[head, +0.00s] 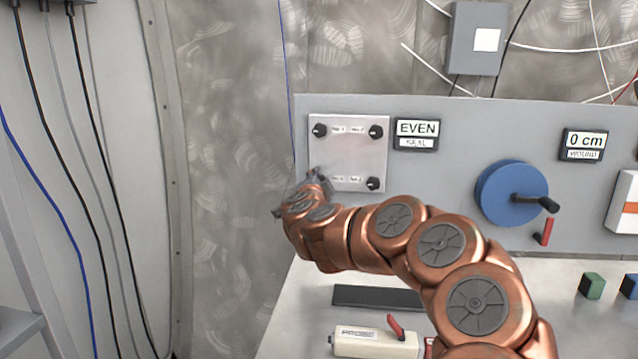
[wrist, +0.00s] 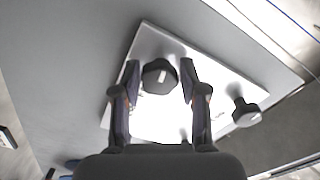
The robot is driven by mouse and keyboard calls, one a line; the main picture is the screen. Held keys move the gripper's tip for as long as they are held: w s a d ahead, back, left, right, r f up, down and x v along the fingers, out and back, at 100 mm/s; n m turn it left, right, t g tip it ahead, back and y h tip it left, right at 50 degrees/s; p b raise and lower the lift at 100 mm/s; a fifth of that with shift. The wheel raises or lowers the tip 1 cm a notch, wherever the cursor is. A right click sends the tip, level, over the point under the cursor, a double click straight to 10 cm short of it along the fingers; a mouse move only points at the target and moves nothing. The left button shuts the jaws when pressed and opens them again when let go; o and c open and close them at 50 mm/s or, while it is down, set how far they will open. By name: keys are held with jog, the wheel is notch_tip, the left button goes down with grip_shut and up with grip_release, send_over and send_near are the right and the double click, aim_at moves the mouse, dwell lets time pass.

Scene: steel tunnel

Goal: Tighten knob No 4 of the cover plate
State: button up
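The cover plate (head: 348,151) is a pale square panel on the grey console, with black knobs at its corners. The upper left knob (head: 319,130), upper right knob (head: 376,131) and lower right knob (head: 373,183) show clearly in the head view. My gripper (head: 318,178) is at the lower left corner and hides the knob there; its label is too small to read surely. In the wrist view, a black knob with a white mark (wrist: 160,76) sits between my two fingers. Narrow gaps seem to show on both sides, so the gripper looks open around it. Another knob (wrist: 245,112) is at right.
A display (head: 417,134) right of the plate reads EVEN, SEAL. A blue wheel with a crank (head: 505,192) and a "0 cm" display (head: 584,145) are further right. A dark bar (head: 378,298) and a white box with a red lever (head: 372,342) lie on the bench below my arm.

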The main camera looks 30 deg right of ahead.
jog(key=shift+o, duration=1.4)
jog(key=v, duration=1.2)
